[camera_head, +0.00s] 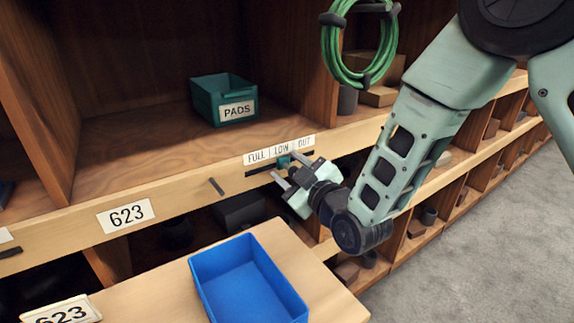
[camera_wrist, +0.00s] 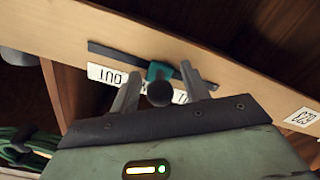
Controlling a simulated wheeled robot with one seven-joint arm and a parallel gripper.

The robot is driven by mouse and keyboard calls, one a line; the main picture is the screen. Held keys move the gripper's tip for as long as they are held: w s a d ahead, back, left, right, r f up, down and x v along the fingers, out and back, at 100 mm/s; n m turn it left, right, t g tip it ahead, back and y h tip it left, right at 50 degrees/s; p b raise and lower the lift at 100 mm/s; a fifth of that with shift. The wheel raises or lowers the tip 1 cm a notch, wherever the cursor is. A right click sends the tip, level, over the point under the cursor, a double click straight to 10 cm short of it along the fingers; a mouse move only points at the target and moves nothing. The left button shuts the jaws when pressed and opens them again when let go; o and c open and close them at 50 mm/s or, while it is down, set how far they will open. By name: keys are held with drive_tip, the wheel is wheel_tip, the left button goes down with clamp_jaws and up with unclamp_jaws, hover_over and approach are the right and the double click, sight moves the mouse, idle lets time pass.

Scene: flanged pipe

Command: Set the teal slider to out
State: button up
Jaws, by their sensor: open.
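The teal slider (camera_head: 284,162) sits in a dark slot on the wooden shelf edge, below a label strip (camera_head: 279,150) reading FULL, LOW, OUT. It stands at about LOW. In the wrist view the teal slider (camera_wrist: 158,71) shows with a dark round knob (camera_wrist: 159,93) in front of it. The picture is upside down there, with OUT to the left of the slider. My gripper (camera_head: 288,170) is at the slot, open. In the wrist view my gripper (camera_wrist: 160,82) has one finger on each side of the knob. Whether a finger touches it I cannot tell.
A teal PADS bin (camera_head: 223,100) stands on the shelf above. A blue tray (camera_head: 247,281) sits on a wooden surface below. A small peg (camera_head: 217,187) sticks out of the shelf edge to the left. A green cable coil (camera_head: 361,45) hangs at upper right.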

sight(306, 155)
clamp_jaws()
drive_tip(key=w+d+b, duration=0.3)
drive_tip(key=d, duration=0.2)
drive_tip(key=shift+w+d, duration=0.2)
drive_tip(key=shift+w, duration=0.1)
unclamp_jaws()
drive_tip(key=shift+w+d, duration=0.1)
drive_tip(key=shift+d, duration=0.05)
